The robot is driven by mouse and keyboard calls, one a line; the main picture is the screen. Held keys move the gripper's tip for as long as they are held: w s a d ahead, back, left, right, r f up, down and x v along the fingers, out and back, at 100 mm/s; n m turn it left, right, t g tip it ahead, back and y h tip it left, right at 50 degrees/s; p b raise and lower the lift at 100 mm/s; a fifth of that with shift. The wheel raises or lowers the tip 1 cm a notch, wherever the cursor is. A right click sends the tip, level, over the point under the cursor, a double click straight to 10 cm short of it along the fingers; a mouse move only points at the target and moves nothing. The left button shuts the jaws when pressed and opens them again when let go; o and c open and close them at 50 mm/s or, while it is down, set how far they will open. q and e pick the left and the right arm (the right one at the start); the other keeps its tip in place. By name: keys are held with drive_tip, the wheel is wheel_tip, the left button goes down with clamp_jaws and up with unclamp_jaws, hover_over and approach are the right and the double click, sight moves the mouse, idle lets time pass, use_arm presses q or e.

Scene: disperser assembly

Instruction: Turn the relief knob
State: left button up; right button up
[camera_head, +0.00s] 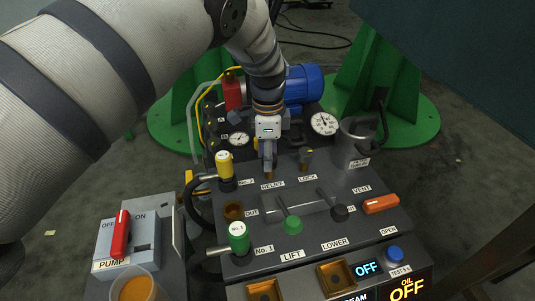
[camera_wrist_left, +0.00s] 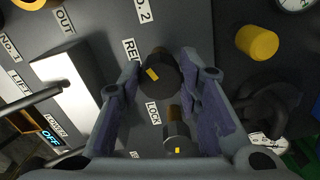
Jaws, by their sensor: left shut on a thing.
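The relief knob (camera_wrist_left: 158,74) is dark and round with a yellow mark on top. It stands beside the partly hidden RELIEF label in the left wrist view. My left gripper (camera_wrist_left: 161,66) has its two fingers on either side of this knob and is shut on it. In the head view my left gripper (camera_head: 268,168) points down at the panel just above the RELIEF label (camera_head: 272,185), mostly hiding the knob. My right gripper is not in view.
The lock knob (camera_head: 306,157) stands close to the right of my gripper. The control panel (camera_head: 330,174) also carries a green lever (camera_head: 292,225), a black lever (camera_head: 339,212), an orange vent handle (camera_head: 380,204) and a metal pot (camera_head: 355,145). A pump switch box (camera_head: 144,236) stands at left.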

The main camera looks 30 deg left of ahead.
use_arm(q)
drive_tip(key=n+p, duration=0.1)
drive_tip(key=n, duration=0.2)
drive_tip(key=shift+r, duration=0.1)
drive_tip(key=n+p, duration=0.1)
drive_tip(key=n, duration=0.3)
drive_tip(key=shift+s+d+n+p, duration=0.1)
drive_tip(key=shift+s+n+p, duration=0.05)
drive_tip(key=shift+n+p, duration=0.15)
drive_tip(key=n, duration=0.3)
drive_tip(key=shift+d+n+p, duration=0.15)
drive_tip(key=shift+n+p, duration=0.2)
drive_tip(key=shift+n, duration=1.85)
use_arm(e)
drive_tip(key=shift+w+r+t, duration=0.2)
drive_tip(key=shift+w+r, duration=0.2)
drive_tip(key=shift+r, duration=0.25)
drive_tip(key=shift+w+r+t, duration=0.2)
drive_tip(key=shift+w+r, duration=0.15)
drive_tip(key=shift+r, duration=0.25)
use_arm(q)
drive_tip(key=o, duration=1.1)
drive_tip(key=shift+f, duration=0.2)
drive_tip(key=shift+o, duration=0.2)
